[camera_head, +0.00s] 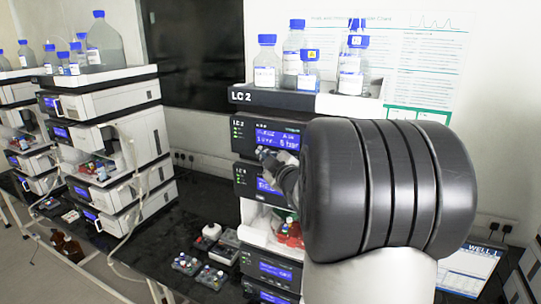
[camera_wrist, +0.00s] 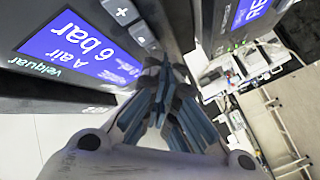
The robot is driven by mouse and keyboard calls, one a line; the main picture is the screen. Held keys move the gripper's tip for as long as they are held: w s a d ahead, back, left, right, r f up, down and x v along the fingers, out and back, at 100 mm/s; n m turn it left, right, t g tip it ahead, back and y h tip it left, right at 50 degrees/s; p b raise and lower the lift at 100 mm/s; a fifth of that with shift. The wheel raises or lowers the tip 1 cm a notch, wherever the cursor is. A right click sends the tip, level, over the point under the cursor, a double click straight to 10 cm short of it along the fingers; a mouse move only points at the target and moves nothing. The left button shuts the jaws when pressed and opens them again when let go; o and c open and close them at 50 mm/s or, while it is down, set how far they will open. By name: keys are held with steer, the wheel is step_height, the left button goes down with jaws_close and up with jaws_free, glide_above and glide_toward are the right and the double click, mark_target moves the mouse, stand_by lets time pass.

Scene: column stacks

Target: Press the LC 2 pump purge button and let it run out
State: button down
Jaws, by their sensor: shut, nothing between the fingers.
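The LC 2 stack stands in the middle of the head view, with its name on the dark solvent tray (camera_head: 262,97). The upper module below it has a blue display (camera_head: 277,139). My gripper (camera_head: 263,154) is shut and empty at the front of the upper modules. In the wrist view its fingertips (camera_wrist: 166,66) are close to the lowest visible button; I cannot tell whether they touch. My arm hides the right part of the modules.
Solvent bottles (camera_head: 293,50) with blue caps stand on top. Vial racks (camera_head: 210,277) lie on the black bench (camera_head: 150,258) left of the stack. Another instrument stack (camera_head: 120,105) stands further left. A printed sheet (camera_head: 470,268) lies at the right.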

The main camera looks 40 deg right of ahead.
steer(key=shift+a, duration=0.1)
steer(key=shift+s+a+b, duration=0.35)
steer(key=shift+a+b, duration=0.25)
steer(key=shift+a, duration=0.05)
steer(key=shift+s+a+b, duration=0.3)
steer(key=shift+a+b, duration=0.2)
steer(key=shift+a, duration=0.3)
steer(key=shift+s+a+b, duration=0.35)
steer(key=shift+a+b, duration=0.1)
steer(key=shift+a, duration=0.3)
steer(key=shift+s+a+b, duration=0.3)
steer(key=shift+a+b, duration=0.2)
steer(key=shift+a, duration=0.3)
